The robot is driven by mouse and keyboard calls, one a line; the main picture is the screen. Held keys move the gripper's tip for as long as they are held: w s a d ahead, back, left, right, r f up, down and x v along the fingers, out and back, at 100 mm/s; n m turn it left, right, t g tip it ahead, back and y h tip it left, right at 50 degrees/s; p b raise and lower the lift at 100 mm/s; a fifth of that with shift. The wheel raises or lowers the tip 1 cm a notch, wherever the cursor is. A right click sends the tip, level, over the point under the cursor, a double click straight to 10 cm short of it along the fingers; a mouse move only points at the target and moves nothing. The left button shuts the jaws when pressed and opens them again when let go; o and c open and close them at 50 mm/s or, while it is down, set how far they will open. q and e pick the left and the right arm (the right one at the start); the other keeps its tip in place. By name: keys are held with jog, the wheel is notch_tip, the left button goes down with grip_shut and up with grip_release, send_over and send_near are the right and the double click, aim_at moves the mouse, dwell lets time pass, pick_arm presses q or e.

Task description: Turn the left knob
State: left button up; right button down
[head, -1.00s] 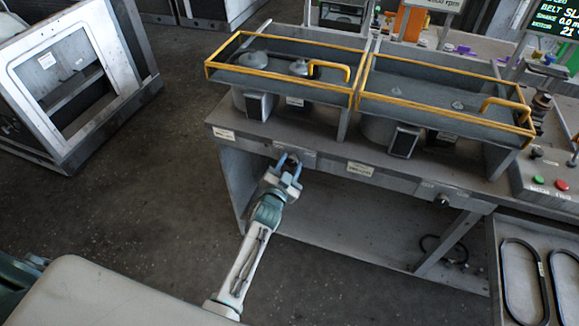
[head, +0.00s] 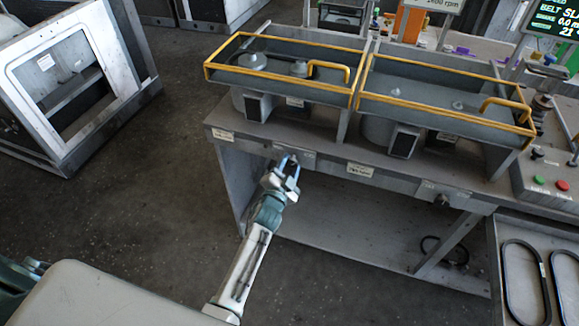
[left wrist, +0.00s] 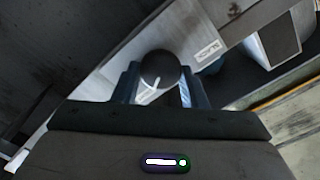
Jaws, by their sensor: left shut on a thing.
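The left knob is a round dark knob with a pale pointer line (left wrist: 158,72) on the bench's front panel in the left wrist view. My left gripper (head: 287,163) is at the left part of that front panel. In the left wrist view its two blue fingers (left wrist: 160,90) stand on either side of the knob, shut on it. The pointer line slants down to the left. In the head view the gripper hides the knob. A second dark knob (head: 441,200) sits further right on the same panel. My right gripper is not in view.
Two yellow-railed guards (head: 320,92) stand on the bench top. A button box (head: 545,180) with green and red buttons is at the right. A tray with black belts (head: 522,270) is at the lower right.

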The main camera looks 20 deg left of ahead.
pick_arm(q)
jog(key=o, duration=1)
jog(key=shift+c, duration=0.2)
jog(key=s, duration=1.1)
jog(key=shift+a+p, duration=0.15)
jog(key=shift+p, duration=0.25)
jog(key=shift+w, duration=0.1)
